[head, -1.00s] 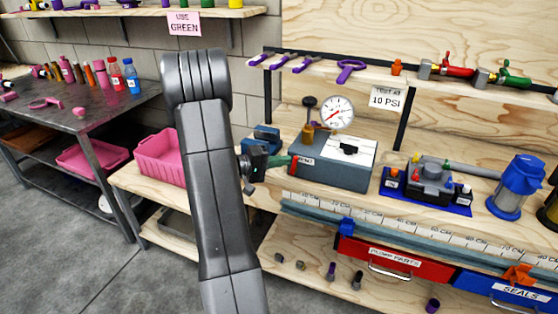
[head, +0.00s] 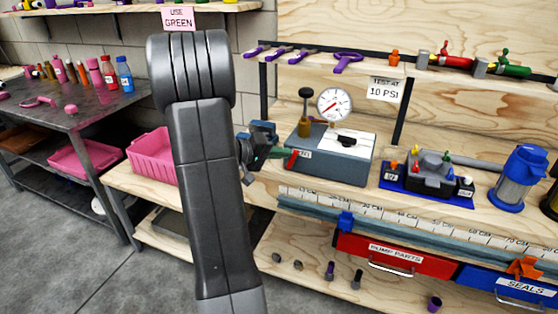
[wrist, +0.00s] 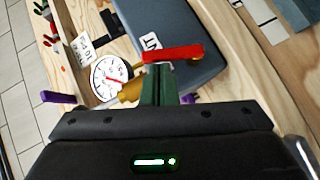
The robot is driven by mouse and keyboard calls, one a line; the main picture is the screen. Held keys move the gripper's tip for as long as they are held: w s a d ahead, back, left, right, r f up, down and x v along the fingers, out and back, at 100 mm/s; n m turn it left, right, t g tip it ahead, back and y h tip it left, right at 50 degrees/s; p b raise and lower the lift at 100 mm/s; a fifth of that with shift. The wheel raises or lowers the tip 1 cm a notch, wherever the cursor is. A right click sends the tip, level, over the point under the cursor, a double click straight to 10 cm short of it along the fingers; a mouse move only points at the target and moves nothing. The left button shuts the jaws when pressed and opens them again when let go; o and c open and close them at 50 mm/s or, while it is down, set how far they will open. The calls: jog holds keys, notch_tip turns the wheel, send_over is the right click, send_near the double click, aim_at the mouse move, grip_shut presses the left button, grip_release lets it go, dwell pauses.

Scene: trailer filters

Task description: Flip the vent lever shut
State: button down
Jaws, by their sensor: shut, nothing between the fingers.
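The vent lever is a short red bar (head: 291,159) at the left front of the grey tester box (head: 333,162), beside a partly hidden white label. In the wrist view the red lever (wrist: 174,53) lies nearly crosswise just beyond my fingertips. My gripper (head: 275,153) is shut and empty, just left of the lever. My arm crosses the left of the head view.
A pressure gauge (head: 334,104) and a black-knobbed plunger (head: 305,110) stand at the box's back. A blue tray (head: 427,188) with a fixture sits to the right. A pink bin (head: 152,157) is at left. A shelf with purple tools (head: 348,62) hangs above.

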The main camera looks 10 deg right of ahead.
aim_at(295, 157)
jog(key=m+y+b, duration=0.1)
jog(key=b, duration=0.1)
jog(key=s+d+m+y+b, duration=0.1)
jog(key=b, duration=0.2)
jog(key=d+t+y+b, duration=0.1)
jog(key=y+b, duration=0.1)
jog(key=shift+s+d+f+m+b, duration=0.2)
jog(key=shift+s+m+b, duration=0.1)
jog(key=shift+m, duration=0.1)
jog(key=shift+s+d+m+t+y+b, duration=0.4)
jog(key=shift+d+m+y+b, duration=0.15)
jog(key=shift+y+b, duration=0.5)
jog(key=shift+s+d+f+m+t+y+b, duration=0.3)
jog(key=shift+d+m+t+y+b, duration=0.1)
jog(key=shift+m+t+y+b, duration=0.3)
jog(key=shift+w+a, duration=0.1)
jog(key=shift+r+p, duration=0.15)
jog(key=shift+p, duration=0.15)
jog(key=shift+r+p, duration=0.4)
jog(key=shift+r, duration=0.35)
